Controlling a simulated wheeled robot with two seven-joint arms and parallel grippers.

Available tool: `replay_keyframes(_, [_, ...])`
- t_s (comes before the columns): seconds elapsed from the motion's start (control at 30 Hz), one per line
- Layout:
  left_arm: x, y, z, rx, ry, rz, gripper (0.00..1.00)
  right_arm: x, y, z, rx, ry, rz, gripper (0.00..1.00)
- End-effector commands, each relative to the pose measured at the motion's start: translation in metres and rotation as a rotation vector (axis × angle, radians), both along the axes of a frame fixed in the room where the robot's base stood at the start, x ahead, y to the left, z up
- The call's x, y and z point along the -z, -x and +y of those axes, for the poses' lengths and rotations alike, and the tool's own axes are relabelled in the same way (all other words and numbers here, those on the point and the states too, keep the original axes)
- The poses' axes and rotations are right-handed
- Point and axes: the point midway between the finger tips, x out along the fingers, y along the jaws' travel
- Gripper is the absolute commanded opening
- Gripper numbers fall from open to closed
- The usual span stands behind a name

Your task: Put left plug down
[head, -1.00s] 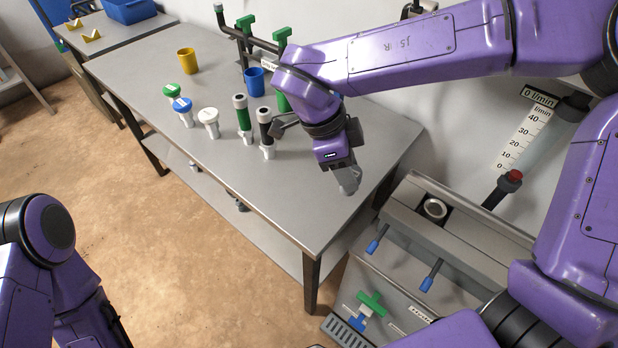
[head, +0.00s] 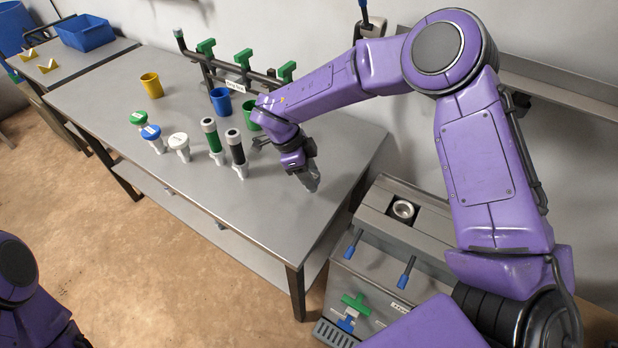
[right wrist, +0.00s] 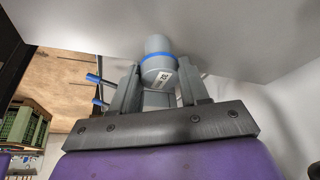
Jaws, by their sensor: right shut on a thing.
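My right gripper (right wrist: 158,92) is shut on a grey plug (right wrist: 157,66) with a blue band and a small white label. In the right wrist view the plug sits between the two fingers, and its far end is close to a grey surface; I cannot tell whether it touches. In the head view my right gripper (head: 311,181) points down over the right part of the steel table (head: 255,215). The plug is too small there to separate from the fingers. My left gripper is out of view; only purple parts of that arm show at lower left.
A black-sleeved cylinder (head: 236,150) and a green-sleeved one (head: 212,138) stand left of the gripper, beside white (head: 179,144), blue (head: 151,134) and green-capped (head: 139,119) pieces. Cups and a green-handled manifold (head: 243,72) stand behind. The table's front right is clear.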

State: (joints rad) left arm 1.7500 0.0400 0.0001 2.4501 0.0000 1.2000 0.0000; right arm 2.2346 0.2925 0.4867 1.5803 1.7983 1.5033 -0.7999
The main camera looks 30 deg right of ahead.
Motion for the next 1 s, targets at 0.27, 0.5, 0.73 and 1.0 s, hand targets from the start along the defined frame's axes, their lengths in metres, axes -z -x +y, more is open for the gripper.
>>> replay_keyframes(0.27, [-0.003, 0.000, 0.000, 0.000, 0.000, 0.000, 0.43, 0.031, 0.000, 0.000, 0.001, 0.002, 0.003, 0.08])
replay_keyframes(0.5, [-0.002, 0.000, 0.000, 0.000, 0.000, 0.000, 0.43, 0.035, 0.000, 0.000, 0.001, 0.001, 0.004, 0.08])
replay_keyframes(0.73, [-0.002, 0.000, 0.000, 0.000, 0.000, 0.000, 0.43, 0.034, 0.000, 0.000, 0.001, 0.002, 0.003, 0.70])
replay_keyframes(1.0, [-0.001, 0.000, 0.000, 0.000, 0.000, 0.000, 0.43, 0.021, -0.003, 0.003, 0.000, 0.001, 0.000, 0.70])
